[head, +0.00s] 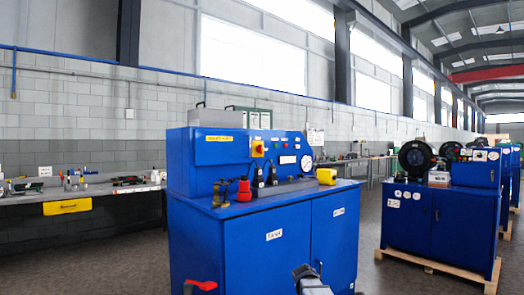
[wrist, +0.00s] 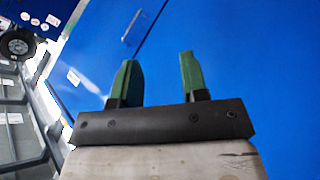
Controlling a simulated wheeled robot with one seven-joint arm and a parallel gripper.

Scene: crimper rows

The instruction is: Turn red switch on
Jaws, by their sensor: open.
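The red switch (head: 257,149) is a small red knob on a yellow plate. It is on the upright back panel of the blue machine (head: 205,240), left of a round white gauge. It is small in the head view, and I cannot tell its setting. In the wrist view, my gripper (wrist: 158,78) has two green fingers spread apart with nothing between them. Blue cabinet surface fills the view beyond them. The switch is not in the wrist view. The fingers are not clearly visible in the head view.
A red plug-like part (head: 244,191) and a yellow part (head: 326,176) sit on the machine's top. A workbench (head: 30,197) lines the left wall. More blue machines, one on a pallet (head: 440,268), stand to the right. Open floor (head: 110,265) lies at left.

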